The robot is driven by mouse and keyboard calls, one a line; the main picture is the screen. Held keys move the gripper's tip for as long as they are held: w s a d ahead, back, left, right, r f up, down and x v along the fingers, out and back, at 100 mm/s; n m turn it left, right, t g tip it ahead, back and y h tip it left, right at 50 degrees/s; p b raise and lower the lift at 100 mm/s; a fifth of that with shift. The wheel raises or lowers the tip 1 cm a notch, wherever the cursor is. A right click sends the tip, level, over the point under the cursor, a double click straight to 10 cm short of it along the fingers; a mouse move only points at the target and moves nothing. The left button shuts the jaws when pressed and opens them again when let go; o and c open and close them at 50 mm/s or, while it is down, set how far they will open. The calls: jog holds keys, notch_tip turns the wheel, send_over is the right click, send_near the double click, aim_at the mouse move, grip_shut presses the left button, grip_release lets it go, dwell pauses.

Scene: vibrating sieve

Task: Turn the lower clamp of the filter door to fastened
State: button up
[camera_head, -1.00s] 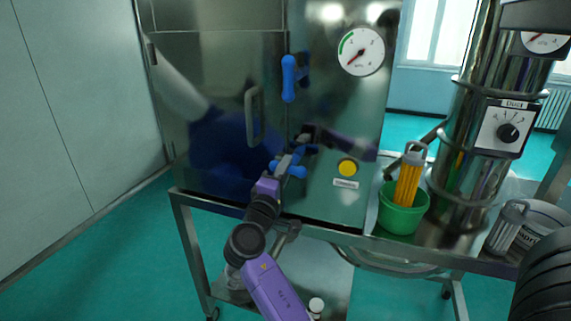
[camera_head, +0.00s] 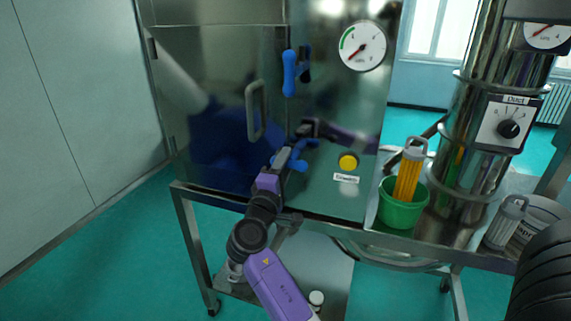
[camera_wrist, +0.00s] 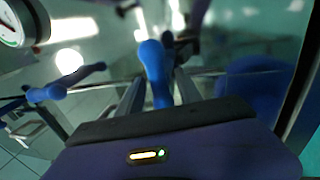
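The filter door (camera_head: 215,110) is a shiny metal panel with a grey bar handle; it looks shut. The lower clamp (camera_head: 308,143) is blue, at the door's right edge, partly hidden by my gripper (camera_head: 287,158). In the wrist view a blue clamp lever (camera_wrist: 156,68) stands between the two fingers of my gripper (camera_wrist: 158,92). The fingers look apart, with a narrow gap on each side of the lever. I cannot tell whether one touches it. The upper clamp (camera_head: 290,74) is blue, higher on the same edge, its lever hanging roughly upright.
A pressure gauge (camera_head: 362,46) and a yellow button (camera_head: 348,162) sit on the panel right of the clamps. A green bucket (camera_head: 403,214) holding a yellow filter (camera_head: 408,180) stands on the bench to the right. The metal mirrors my arm.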

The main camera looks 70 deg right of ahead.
jog(key=b+v, duration=0.2)
jog(key=v, duration=0.5)
jog(key=shift+a, duration=0.4)
dwell(0.3)
